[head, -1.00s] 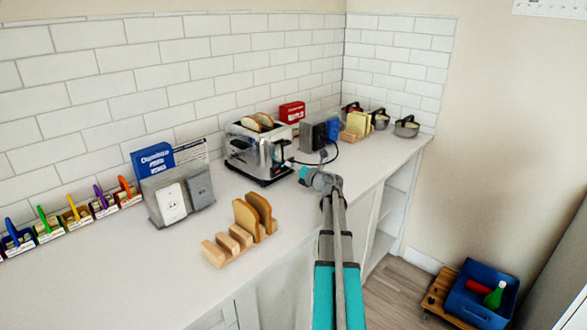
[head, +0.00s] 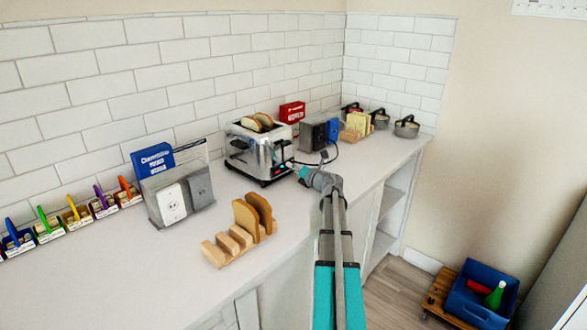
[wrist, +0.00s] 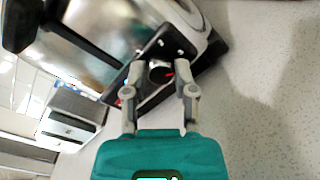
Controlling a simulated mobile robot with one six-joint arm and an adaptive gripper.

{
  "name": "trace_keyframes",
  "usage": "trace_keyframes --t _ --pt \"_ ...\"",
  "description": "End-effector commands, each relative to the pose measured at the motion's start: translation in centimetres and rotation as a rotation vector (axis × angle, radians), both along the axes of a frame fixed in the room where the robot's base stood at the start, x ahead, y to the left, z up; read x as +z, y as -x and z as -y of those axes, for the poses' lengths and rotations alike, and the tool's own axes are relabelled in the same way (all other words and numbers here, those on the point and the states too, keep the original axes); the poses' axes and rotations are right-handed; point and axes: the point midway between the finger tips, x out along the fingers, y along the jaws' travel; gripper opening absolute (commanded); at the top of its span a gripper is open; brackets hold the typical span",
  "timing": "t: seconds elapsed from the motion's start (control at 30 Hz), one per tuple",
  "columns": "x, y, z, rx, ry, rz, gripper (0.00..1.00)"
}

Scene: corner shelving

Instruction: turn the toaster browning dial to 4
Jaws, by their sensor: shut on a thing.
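The chrome toaster (head: 262,150) stands on the counter against the tiled wall, with bread slices (head: 258,122) in its slots. My gripper (head: 290,166) is at the toaster's right end, low on its control panel. In the wrist view the toaster's shiny body (wrist: 100,35) fills the upper left. The fingers are shut on the dial. Any numbers around the dial are too small or hidden to read.
A wooden rack (head: 240,243) with bread slices stands in front of the toaster. A grey and blue box with a cord (head: 318,133) and a red box (head: 292,112) stand to its right.

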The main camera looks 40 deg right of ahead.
Motion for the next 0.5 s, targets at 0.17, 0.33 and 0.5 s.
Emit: trace_keyframes --t 0.17,0.33,0.5 --pt "0.08 -0.03 0.03 0.0 -0.104 -0.008 0.0" --pt "0.07 -0.04 0.06 0.001 -0.225 -0.019 0.0" --pt "0.06 -0.04 0.08 0.001 -0.339 -0.028 0.0"
